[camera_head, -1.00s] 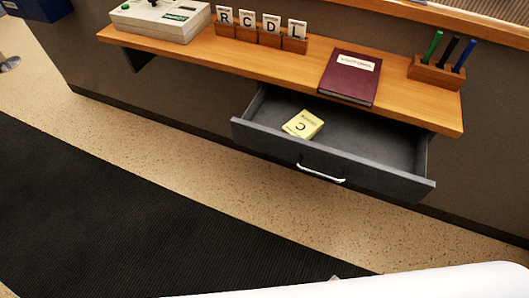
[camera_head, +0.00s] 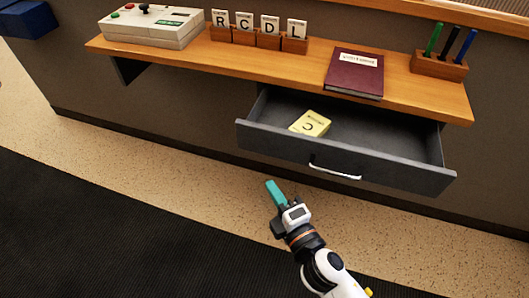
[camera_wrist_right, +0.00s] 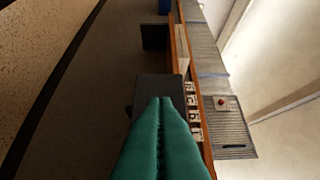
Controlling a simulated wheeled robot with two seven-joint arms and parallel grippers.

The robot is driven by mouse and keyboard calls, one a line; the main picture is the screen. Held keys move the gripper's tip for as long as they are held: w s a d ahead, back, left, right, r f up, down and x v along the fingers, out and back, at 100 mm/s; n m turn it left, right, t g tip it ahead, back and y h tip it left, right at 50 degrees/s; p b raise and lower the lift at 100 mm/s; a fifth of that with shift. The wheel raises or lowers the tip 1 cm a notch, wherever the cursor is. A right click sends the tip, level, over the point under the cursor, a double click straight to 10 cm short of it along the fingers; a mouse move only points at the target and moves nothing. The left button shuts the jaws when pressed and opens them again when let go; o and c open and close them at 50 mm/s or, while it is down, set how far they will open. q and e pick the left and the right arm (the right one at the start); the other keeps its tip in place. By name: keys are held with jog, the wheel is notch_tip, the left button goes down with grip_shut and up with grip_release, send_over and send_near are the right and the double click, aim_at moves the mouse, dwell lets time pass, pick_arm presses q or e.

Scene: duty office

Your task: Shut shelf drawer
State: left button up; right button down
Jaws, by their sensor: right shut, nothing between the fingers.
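The grey shelf drawer (camera_head: 400,173) is pulled open beneath the wooden shelf (camera_head: 210,52) in the head view. Its front has a white handle (camera_head: 335,170). My right gripper (camera_head: 272,187), with teal fingers, is shut and empty. In the picture it is below and left of the handle, apart from the drawer. In the right wrist view its teal fingers (camera_wrist_right: 160,140) lie together, with the dark drawer front (camera_wrist_right: 155,88) beyond their tips. My left gripper is not in view.
On the shelf stand a control box (camera_head: 150,27), letter blocks in holders (camera_head: 268,42), a maroon book (camera_head: 354,78) and a pen holder (camera_head: 438,65). Speckled floor (camera_head: 190,160) and a dark mat (camera_head: 120,235) lie clear in front.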

jog(key=x, duration=0.3)
jog(key=d+x, duration=0.1)
jog(key=x, duration=0.3)
jog(key=w+x, duration=0.1)
jog(key=x, duration=0.2)
jog(key=shift+w+d, duration=0.2)
jog(key=shift+d, duration=0.05)
jog(key=shift+w+d, duration=0.2)
jog(key=shift+w, duration=0.4)
